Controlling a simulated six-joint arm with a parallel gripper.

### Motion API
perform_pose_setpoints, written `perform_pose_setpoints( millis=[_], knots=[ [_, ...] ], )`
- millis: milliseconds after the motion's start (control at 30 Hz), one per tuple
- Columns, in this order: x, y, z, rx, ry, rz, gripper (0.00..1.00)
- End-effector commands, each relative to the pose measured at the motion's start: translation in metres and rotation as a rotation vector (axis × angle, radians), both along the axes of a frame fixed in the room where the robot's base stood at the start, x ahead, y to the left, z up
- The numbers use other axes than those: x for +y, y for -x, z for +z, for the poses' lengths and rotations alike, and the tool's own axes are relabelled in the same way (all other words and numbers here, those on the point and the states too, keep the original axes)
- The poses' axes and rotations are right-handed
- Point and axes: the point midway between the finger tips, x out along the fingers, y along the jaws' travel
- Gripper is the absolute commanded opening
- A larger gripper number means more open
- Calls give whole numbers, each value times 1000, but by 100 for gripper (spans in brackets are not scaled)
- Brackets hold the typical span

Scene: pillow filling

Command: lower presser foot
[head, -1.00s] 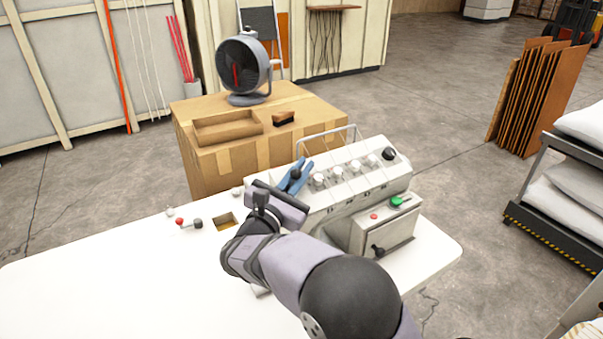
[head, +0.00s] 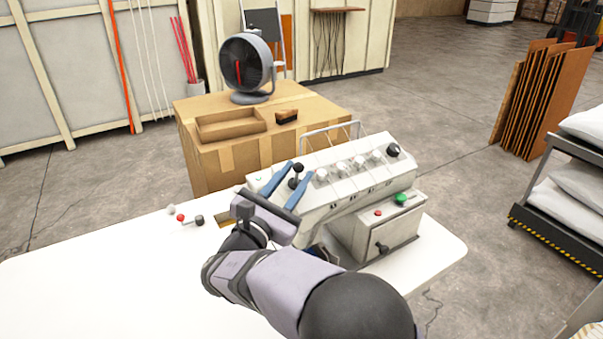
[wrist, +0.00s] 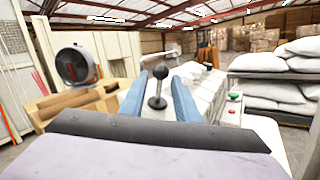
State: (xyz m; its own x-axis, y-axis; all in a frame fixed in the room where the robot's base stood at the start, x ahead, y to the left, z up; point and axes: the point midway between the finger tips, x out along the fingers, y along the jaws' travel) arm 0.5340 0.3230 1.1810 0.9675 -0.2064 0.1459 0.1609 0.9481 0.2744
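The white sewing machine (head: 340,185) stands on the white table. A black ball-knob lever (head: 297,170) stands upright at the left end of its top; I take it as the presser foot lever. It also shows in the wrist view (wrist: 158,75). The presser foot itself is hidden behind my arm. My gripper (head: 300,168) is open, its two blue fingers on either side of the lever. In the wrist view the fingers (wrist: 160,90) show a gap on both sides of the stem, so I see no contact.
A control box (head: 378,230) with green and red buttons is at the machine's right. The table's left side is mostly clear.

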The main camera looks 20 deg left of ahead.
Motion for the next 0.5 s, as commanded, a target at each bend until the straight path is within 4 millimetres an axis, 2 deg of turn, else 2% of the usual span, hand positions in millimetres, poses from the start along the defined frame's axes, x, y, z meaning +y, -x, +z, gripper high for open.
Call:
perform_pose_setpoints(
  millis=[200,500],
  knots=[
    [4,18,-2,-2,-2,1,29],
    [4,20,-2,-2,-1,-1,29]
  ],
)
